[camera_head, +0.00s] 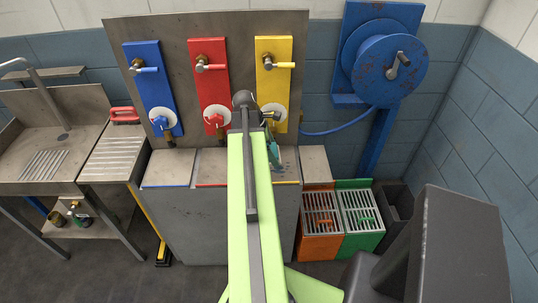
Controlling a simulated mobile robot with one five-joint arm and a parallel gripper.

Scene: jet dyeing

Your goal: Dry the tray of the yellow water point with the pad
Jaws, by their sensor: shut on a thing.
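The yellow water point (273,72) is a yellow wall panel with a tap, right of the blue and red ones. Its tray (289,163) is the grey surface below it, partly hidden behind my green arm. My gripper (272,137) is over this tray, in front of the yellow point's white disc. It is shut on a small teal-grey thing, which looks like the pad (276,156). The pad is low over the tray; whether it touches the surface I cannot tell. My arm hides the tray's left part and much of the gripper.
The blue (154,88) and red (209,83) water points stand to the left. A blue hose reel (384,62) hangs at the right. Orange (320,225) and green (360,220) grated bins stand on the floor at right. A steel sink (45,165) is at far left.

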